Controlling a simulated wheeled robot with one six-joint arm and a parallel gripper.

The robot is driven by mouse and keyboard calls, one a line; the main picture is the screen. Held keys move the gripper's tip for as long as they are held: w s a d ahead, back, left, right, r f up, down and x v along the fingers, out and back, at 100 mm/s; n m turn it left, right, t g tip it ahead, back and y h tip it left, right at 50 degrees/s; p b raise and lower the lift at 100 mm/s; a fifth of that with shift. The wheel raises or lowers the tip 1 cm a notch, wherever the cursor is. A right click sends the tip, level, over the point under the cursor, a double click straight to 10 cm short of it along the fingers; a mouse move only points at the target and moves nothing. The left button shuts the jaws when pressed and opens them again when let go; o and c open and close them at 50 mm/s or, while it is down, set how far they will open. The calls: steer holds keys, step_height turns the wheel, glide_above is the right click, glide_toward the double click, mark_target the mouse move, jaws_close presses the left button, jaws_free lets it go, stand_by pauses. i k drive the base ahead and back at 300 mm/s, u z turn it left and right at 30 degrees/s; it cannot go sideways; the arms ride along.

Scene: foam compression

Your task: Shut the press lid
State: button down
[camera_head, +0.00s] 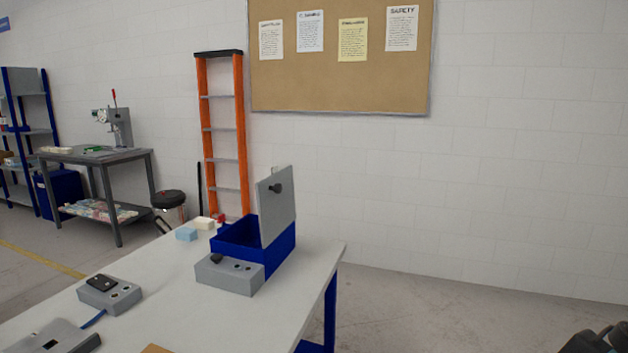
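The press is a blue box (279,250) on the white table, with a grey front unit (229,275) carrying a dark knob and small buttons. Its grey lid (279,215) stands upright, wide open, at the right side of the box, with a black knob on its face. The box's opening is uncovered, but its floor is hidden. A dark part at the bottom right corner looks like my gripper (597,342). It is cut off by the frame edge, well right of the table and apart from the press. Its finger opening is unclear.
The white table (200,318) also bears a light blue block (186,234), a cream block (204,223), a small red item (221,218) and grey devices (110,293) at the left. The floor (430,310) right of the table is clear. An orange ladder (241,130) leans behind.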

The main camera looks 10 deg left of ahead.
mark_target(283, 201)
steer(key=u, duration=0.35)
steer(key=i, duration=1)
steer(key=u, duration=0.55)
